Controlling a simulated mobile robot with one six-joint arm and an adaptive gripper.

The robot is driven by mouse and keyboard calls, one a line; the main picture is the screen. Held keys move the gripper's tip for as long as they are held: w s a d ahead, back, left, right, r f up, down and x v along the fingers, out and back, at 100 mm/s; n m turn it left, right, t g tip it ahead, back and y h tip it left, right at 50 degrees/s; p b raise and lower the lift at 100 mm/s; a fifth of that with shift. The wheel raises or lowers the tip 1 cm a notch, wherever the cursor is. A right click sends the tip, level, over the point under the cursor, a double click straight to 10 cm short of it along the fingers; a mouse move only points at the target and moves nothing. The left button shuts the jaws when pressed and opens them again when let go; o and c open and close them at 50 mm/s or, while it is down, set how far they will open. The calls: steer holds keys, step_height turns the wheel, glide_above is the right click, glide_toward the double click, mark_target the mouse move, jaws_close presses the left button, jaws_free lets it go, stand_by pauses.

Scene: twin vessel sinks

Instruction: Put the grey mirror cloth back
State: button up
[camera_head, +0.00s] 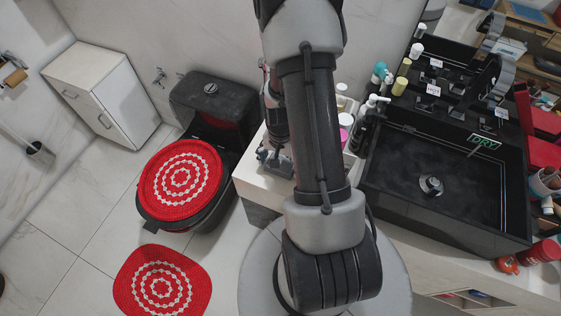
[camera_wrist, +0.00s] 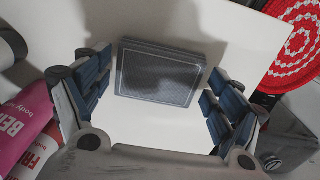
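A grey folded cloth (camera_wrist: 160,76) with a lighter edge line lies flat on the white counter top (camera_wrist: 155,130) in the wrist view. My gripper (camera_wrist: 157,85) is open, with one blue-padded finger to each side of the cloth. A gap shows between each finger and the cloth, and nothing is held. In the head view my gripper (camera_head: 274,160) is low over the white counter left of the sink. The cloth cannot be made out there, where my arm and gripper cover part of the counter.
Bottles (camera_head: 360,130) stand close right of my gripper; a pink one (camera_wrist: 22,125) shows in the wrist view. Further right is a black sink (camera_head: 440,175) with a green "DRY" sign (camera_head: 483,141). White tags (camera_head: 433,90) stand on the black ledge behind. A toilet (camera_head: 181,184) is left.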

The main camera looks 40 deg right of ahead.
steer(key=shift+o, duration=0.9)
steer(key=shift+r, duration=0.1)
steer(key=w+a+r+n+t+p, duration=0.1)
steer(key=a+r+n+p, duration=0.15)
steer(key=r, duration=0.85)
steer(key=w+a+r+n+p, duration=0.1)
steer(key=a+r+p, duration=0.15)
steer(key=r, duration=0.85)
steer(key=s+a+r+n+t, duration=0.1)
steer(key=s+a+r+n, duration=0.4)
steer(key=a+r, duration=0.2)
steer(key=s+a+r+n+t, duration=0.2)
steer(key=s+a+r+n, duration=0.3)
steer(key=r, duration=0.5)
steer(key=s+a, duration=0.1)
steer(key=a, duration=0.1)
steer(key=shift+a+t+b, duration=0.3)
steer(key=shift+a+b, duration=0.1)
steer(key=shift+c, duration=0.2)
